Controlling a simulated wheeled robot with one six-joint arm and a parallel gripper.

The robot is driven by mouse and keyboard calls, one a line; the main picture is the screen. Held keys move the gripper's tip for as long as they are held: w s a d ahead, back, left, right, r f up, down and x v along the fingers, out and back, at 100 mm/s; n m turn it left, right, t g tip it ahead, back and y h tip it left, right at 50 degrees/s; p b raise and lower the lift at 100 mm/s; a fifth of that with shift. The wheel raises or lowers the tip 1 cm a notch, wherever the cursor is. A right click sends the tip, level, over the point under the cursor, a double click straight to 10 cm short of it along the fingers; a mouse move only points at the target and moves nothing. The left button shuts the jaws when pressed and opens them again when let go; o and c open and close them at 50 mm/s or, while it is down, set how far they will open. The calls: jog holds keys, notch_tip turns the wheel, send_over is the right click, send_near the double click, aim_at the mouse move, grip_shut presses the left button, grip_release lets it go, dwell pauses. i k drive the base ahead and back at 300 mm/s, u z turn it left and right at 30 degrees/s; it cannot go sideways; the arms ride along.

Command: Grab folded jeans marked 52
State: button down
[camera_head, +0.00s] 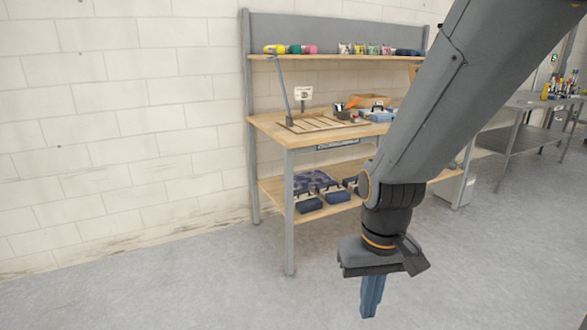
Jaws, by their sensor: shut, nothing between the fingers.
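My gripper (371,308) points down in front of the workbench, with its blue-grey fingers together and nothing seen between them. It hangs over the grey floor, to the right of and nearer than the lower shelf. My arm hides the right part of the bench and shelf.
The workbench (272,124) stands against a white block wall. Its top holds a slatted board (318,126), a small sign (303,93) and boxes. Coloured items line the upper shelf. A metal table (510,140) with tools stands at the far right. The floor in front is clear.

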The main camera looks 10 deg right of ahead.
aim_at(377, 116)
jog(key=z, duration=0.4)
jog(key=i, duration=2)
jog(key=z, duration=0.45)
